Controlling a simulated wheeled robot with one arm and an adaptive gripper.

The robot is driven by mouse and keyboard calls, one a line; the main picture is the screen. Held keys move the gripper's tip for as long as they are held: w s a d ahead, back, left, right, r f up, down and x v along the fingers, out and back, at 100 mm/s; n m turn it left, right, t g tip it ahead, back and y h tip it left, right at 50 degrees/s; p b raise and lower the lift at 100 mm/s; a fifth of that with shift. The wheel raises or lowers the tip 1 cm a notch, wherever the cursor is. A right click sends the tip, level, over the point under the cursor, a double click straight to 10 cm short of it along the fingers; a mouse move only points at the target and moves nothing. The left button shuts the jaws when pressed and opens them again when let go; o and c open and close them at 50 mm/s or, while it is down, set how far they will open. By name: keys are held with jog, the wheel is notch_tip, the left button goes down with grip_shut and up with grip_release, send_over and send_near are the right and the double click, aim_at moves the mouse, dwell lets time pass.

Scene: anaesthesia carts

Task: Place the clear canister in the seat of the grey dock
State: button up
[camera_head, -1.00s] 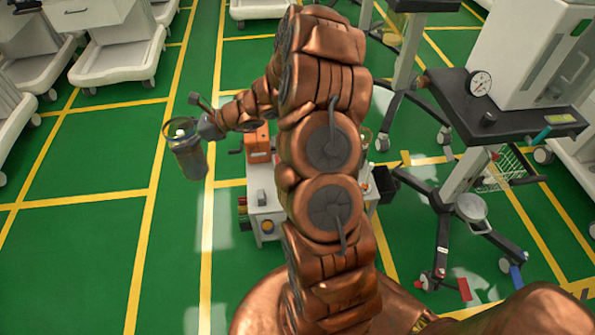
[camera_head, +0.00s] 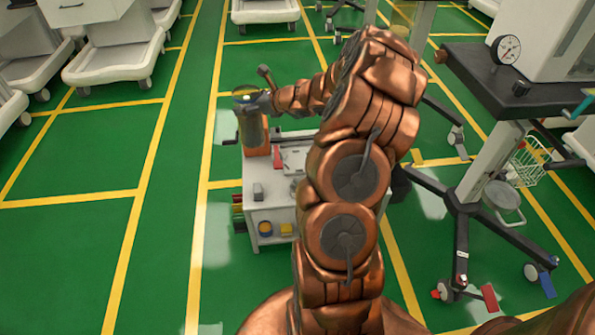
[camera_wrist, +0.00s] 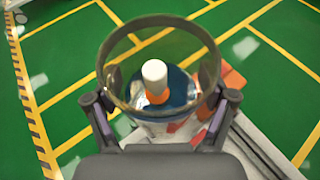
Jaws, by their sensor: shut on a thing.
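My gripper (camera_head: 264,102) is shut on the clear canister (camera_head: 251,128), a smoky see-through cylinder held upright. In the head view the canister appears over the back left part of a white cart, in front of an orange block; its height above the cart is unclear. In the wrist view the canister's round rim (camera_wrist: 112,55) lies between the two fingers of my gripper (camera_wrist: 160,108). A white and orange piece and blue show through it.
The white cart (camera_head: 268,215) has an orange block (camera_head: 262,151) at its back and coloured items along its front. A dark wheeled stand (camera_head: 462,205) with a gauge (camera_head: 507,49) is on the right.

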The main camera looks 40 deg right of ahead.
jog(key=s+d+f+m+h+b, duration=0.25)
jog(key=d+f+b, duration=0.2)
jog(key=d, duration=0.35)
jog(key=s+d+f+m+h+b, duration=0.2)
jog(key=s+d+f+h+b, duration=0.1)
jog(key=d+b, duration=0.4)
notch_tip(320, 180, down, 10)
jog(key=d+b, duration=0.1)
jog(key=b, duration=0.2)
jog(key=shift+w+t, duration=0.15)
jog(key=shift+t, duration=0.25)
jog(key=shift+f+y, duration=0.15)
jog(key=shift+y, duration=0.1)
jog(key=o, duration=1.7)
jog(key=shift+p+v, duration=1.55)
jog(key=shift+v, duration=4.5)
